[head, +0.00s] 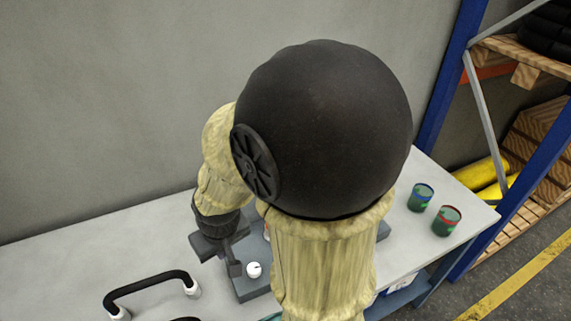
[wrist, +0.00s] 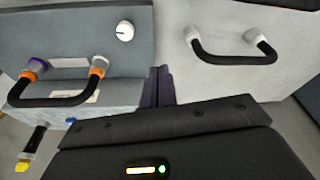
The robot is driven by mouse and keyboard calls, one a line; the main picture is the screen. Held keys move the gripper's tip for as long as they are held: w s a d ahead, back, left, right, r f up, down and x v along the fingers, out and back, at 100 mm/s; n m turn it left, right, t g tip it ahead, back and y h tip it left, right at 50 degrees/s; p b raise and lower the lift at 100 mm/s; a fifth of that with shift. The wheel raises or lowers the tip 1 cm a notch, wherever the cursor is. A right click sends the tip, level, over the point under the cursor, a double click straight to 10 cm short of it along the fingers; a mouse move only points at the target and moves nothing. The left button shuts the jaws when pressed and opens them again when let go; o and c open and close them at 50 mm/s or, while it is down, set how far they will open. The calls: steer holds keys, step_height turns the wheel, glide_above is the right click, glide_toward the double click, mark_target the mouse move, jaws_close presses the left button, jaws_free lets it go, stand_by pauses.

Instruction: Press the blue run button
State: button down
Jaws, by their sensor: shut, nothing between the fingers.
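I cannot make out the blue run button in either view; my arm hides part of the bench in the head view. A grey box (head: 252,287) with a white dial knob (head: 254,269) stands on the bench. The box (wrist: 85,30) and knob (wrist: 125,30) also show in the wrist view. My gripper (head: 234,269) is shut and empty, pointing down beside the knob. In the wrist view its fingertips (wrist: 158,72) are together near the box's edge. A small blue patch shows low on the box's side, too small to identify.
A black handle with white ends (head: 150,281) stands left on the pale bench (head: 60,270). Two green cups (head: 420,198) (head: 446,222) stand at the right. A blue rack (head: 452,80) rises beyond.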

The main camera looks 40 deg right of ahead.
steer(key=w+d+r+n+t+h+p, duration=0.1)
steer(key=w+d+r+n+p, duration=0.1)
steer(key=w+d+p, duration=0.45)
steer(key=w+d+r+n+t+p, duration=0.1)
steer(key=w+d+r+n+p, duration=0.15)
steer(key=w+d, duration=0.65)
steer(key=w+d+n+t+p, duration=0.1)
steer(key=d+p, duration=0.3)
steer(key=d, duration=0.5)
steer(key=w+d+n+t+p, duration=0.2)
steer(key=d+n+t+p, duration=0.1)
steer(key=d, duration=0.6)
steer(key=shift+d+r+t+y+p, duration=0.3)
steer(key=shift+d+r+p, duration=0.05)
steer(key=shift+r+p, duration=0.15)
steer(key=shift+f, duration=0.2)
step_height(320, 180, down, 9)
steer(key=b, duration=0.8)
steer(key=shift+r, duration=0.2)
